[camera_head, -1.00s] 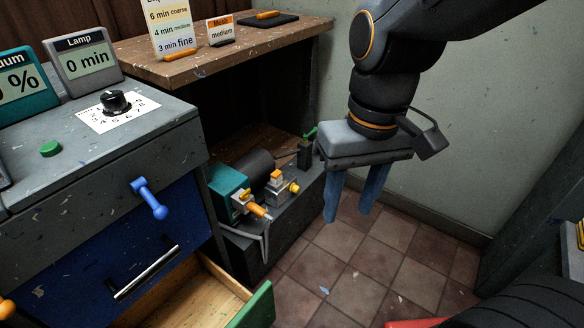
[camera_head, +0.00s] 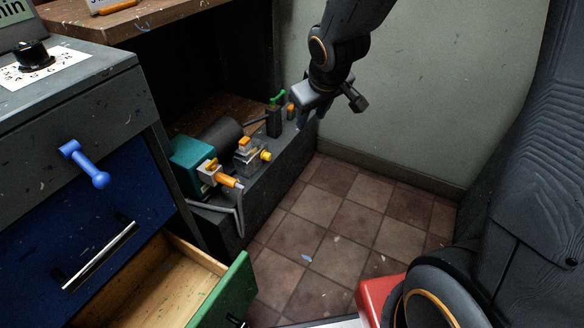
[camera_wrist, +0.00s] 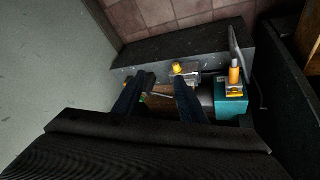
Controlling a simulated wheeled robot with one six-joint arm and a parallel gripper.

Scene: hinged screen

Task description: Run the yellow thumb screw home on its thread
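The yellow thumb screw (camera_head: 266,155) sticks out of the side of a small metal block (camera_head: 248,160) on a dark plinth (camera_head: 262,187). In the wrist view the yellow thumb screw (camera_wrist: 177,68) lies just beyond the tip of the right-hand finger. How deep its thread sits cannot be told. My gripper (camera_head: 302,122) is near the far end of the plinth, apart from the screw. In the wrist view my gripper (camera_wrist: 162,80) shows two dark blue fingers apart, with no object held between them.
A teal unit (camera_head: 191,166) with an orange-tipped handle (camera_head: 229,182) and a bent grey lever stands beside the block. A dark post with a green top (camera_head: 275,112) is near my gripper. An open drawer (camera_head: 250,285) juts out in front. The tiled floor (camera_head: 340,215) is mostly clear.

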